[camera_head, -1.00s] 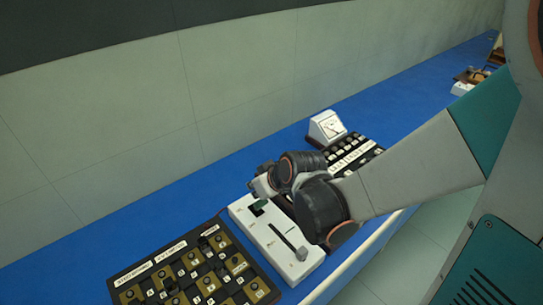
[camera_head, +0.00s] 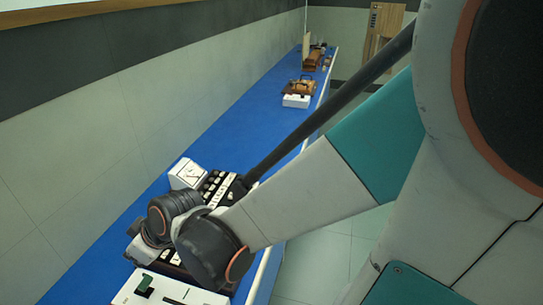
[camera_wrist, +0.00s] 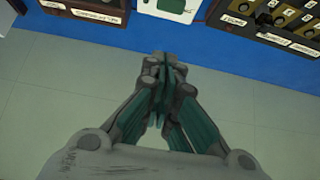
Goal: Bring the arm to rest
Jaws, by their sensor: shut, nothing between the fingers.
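My gripper (camera_wrist: 162,72) shows in the wrist view, its teal-padded fingers closed together with nothing between them. In that view it is over the pale tiled floor, its tips near the edge of the blue bench (camera_wrist: 140,38). In the head view my arm reaches down from the right and its dark wrist joints hang over the bench by the white slider box (camera_head: 160,289). The fingers themselves are hidden in the head view.
A white meter (camera_head: 187,174) and a black key panel (camera_head: 222,187) stand close beside my wrist. A panel of knobs (camera_wrist: 275,18) lies at the bench edge. Farther along the blue bench (camera_head: 240,125) are a white box (camera_head: 296,101) and brown instruments (camera_head: 314,60).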

